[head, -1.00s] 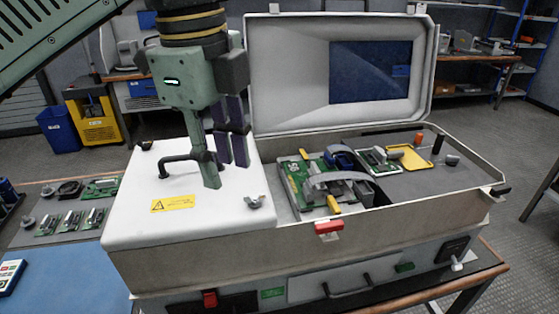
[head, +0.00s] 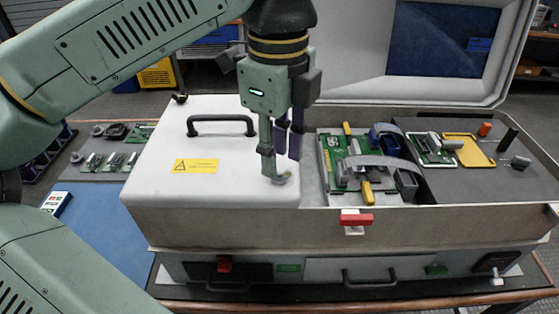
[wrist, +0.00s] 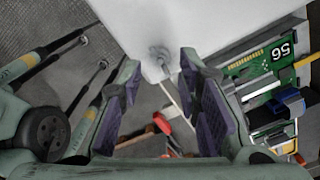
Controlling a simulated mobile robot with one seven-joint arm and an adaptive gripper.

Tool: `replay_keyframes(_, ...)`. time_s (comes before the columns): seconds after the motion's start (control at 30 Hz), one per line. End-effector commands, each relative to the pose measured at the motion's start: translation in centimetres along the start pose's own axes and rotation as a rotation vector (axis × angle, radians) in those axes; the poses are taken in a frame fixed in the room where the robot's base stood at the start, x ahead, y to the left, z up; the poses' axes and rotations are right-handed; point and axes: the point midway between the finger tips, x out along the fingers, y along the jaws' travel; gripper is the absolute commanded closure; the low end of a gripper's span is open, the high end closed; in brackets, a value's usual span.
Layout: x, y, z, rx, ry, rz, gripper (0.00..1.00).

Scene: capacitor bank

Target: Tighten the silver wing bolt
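The silver wing bolt (head: 282,179) sits at the front right corner of the white cover (head: 225,140), partly hidden by a fingertip in the head view. In the wrist view the bolt (wrist: 160,52) shows just past the fingertips, roughly between them. My gripper (head: 279,163) points down close above the bolt. Its purple-padded fingers are apart and nothing is held between them in the wrist view (wrist: 158,68). I cannot tell whether a finger touches the bolt.
A black handle (head: 221,120) stands on the cover behind left. A dark knob (head: 180,98) is at its far left corner. The open compartment to the right holds a green circuit board (head: 333,150) and cables. A red latch (head: 356,219) is on the case front.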

Motion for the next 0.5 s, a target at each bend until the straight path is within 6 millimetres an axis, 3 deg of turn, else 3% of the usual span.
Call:
replay_keyframes(0.2, 2.3, 0.0, 0.0, 0.002, 0.001, 0.0, 0.69)
replay_keyframes(0.5, 2.7, 0.0, 0.0, 0.0, 0.0, -0.001, 0.69)
